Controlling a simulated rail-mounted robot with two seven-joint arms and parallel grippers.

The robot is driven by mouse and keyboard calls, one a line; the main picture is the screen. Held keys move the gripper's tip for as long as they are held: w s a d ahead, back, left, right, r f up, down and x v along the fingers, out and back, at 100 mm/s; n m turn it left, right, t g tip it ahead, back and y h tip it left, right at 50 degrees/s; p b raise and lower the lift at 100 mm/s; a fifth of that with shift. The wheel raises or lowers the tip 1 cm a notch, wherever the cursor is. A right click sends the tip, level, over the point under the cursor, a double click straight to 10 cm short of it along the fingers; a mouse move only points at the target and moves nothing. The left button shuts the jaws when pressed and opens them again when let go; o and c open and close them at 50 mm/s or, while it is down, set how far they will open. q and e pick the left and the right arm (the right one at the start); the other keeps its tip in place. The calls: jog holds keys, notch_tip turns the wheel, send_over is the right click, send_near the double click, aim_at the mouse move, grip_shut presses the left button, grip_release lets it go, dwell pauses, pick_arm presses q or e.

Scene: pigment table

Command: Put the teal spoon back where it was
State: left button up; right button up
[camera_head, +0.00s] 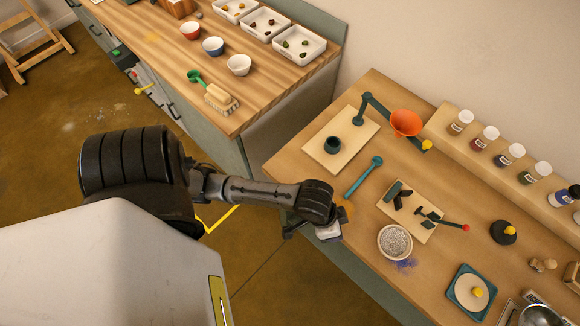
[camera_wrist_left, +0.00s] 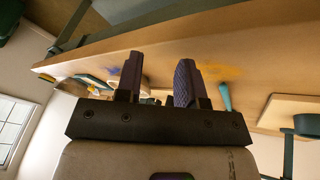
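The teal spoon (camera_head: 363,178) lies on the wooden table between the pale board with the dark cup and the pale board with dark pieces. Its round end points away toward the back. My left gripper (camera_head: 343,222) is at the table's near left edge, a short way from the spoon's handle end and not touching it. In the left wrist view the two fingers (camera_wrist_left: 158,80) stand apart with nothing between them. A teal handle, seemingly the spoon (camera_wrist_left: 225,97), shows right of the fingers there. My right gripper is not in view.
A pale board (camera_head: 340,155) carries a dark teal cup (camera_head: 332,145). An orange funnel (camera_head: 406,122) hangs on a teal stand. A bowl of grey grains (camera_head: 395,242) sits near the front edge. Lidded jars (camera_head: 485,139) line a raised shelf. A second counter (camera_head: 160,50) stands to the left.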

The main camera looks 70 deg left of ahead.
pick_arm(q)
jog(key=s+a+f+y, duration=0.1)
jog(key=s+a+y, duration=0.2)
jog(key=s, duration=0.7)
jog(key=shift+s+a+f, duration=0.2)
jog(key=shift+a+f, duration=0.05)
jog(key=shift+a, duration=0.75)
